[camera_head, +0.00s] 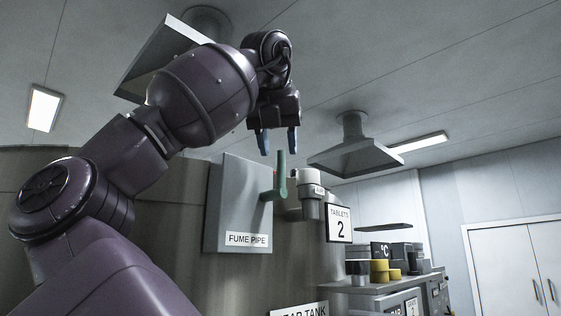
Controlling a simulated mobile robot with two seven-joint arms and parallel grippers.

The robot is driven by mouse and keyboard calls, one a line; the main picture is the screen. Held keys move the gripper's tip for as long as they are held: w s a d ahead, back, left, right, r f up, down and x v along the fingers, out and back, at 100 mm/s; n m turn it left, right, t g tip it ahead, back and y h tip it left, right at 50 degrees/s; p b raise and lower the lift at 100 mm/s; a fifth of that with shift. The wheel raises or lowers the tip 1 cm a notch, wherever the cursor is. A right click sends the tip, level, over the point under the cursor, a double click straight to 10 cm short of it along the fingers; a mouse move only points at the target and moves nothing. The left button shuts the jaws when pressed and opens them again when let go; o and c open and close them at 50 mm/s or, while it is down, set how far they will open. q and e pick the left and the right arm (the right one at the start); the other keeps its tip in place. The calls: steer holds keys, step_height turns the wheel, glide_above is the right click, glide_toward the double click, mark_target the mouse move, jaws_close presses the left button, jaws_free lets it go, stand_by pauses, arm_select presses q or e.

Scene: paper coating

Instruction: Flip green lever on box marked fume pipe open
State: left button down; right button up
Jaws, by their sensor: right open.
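The grey box (236,210) marked FUME PIPE is mounted on the side of a large metal tank. Its green lever (281,178) is on the box's right side and points upward from its pivot. My right gripper (278,143) is open, with two blue fingertips pointing down just above the lever. In the picture the lever's top end lies between the fingertips, nearer the right one. I cannot tell from this view whether they are at the same depth. Nothing is seen held in the gripper. My left gripper is not in view.
The metal tank (170,215) fills the middle. Right of the lever are a white-topped pipe fitting (309,190) and a TABLETS 2 sign (339,224). A shelf (375,286) with yellow and dark containers stands farther right. A grey hood (355,157) hangs behind.

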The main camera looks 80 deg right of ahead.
steer(key=v, duration=0.6)
stand_by(0.7)
